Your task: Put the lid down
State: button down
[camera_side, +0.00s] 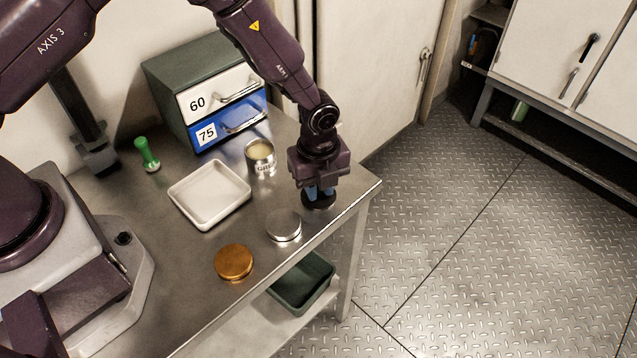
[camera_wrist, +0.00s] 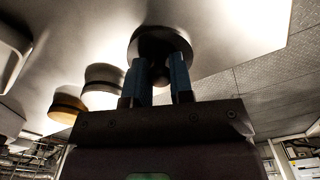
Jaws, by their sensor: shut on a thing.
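My gripper (camera_side: 319,188) points down over the right end of the steel table and is shut on the knob of a dark round lid (camera_side: 318,202). In the wrist view the lid (camera_wrist: 160,40) is a dark disc beyond the two blue fingers (camera_wrist: 161,75), with its small knob between them. The lid looks level and close to the table top; I cannot tell whether it touches. An open-looking tin with pale contents and a label (camera_side: 260,158) stands behind and to the left. A silver round piece (camera_side: 283,226) and a copper-coloured one (camera_side: 233,262) stand nearer the front edge.
A white tray (camera_side: 183,212) lies mid-table. The table's right corner (camera_side: 372,187) is close to my gripper. A dark green bin (camera_side: 303,284) sits below.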

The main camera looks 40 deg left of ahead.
jog(key=shift+f, duration=0.1)
jog(key=c, duration=1)
grip_release()
notch_tip(320, 180, up, 12)
jog(key=shift+r, duration=0.25)
jog(key=s+a+r+n+t, duration=0.25)
jog(key=a+r+n, duration=0.3)
jog(key=r, duration=0.55)
jog(key=s+a+r+n+t, duration=0.1)
jog(key=s+a+r+n, duration=0.3)
jog(key=s+n, duration=0.4)
jog(key=s+a+r+n+t, duration=0.2)
jog(key=s+a+r+n, duration=0.2)
jog(key=s+r+n, duration=0.3)
jog(key=s+n, duration=0.2)
jog(key=s, duration=0.2)
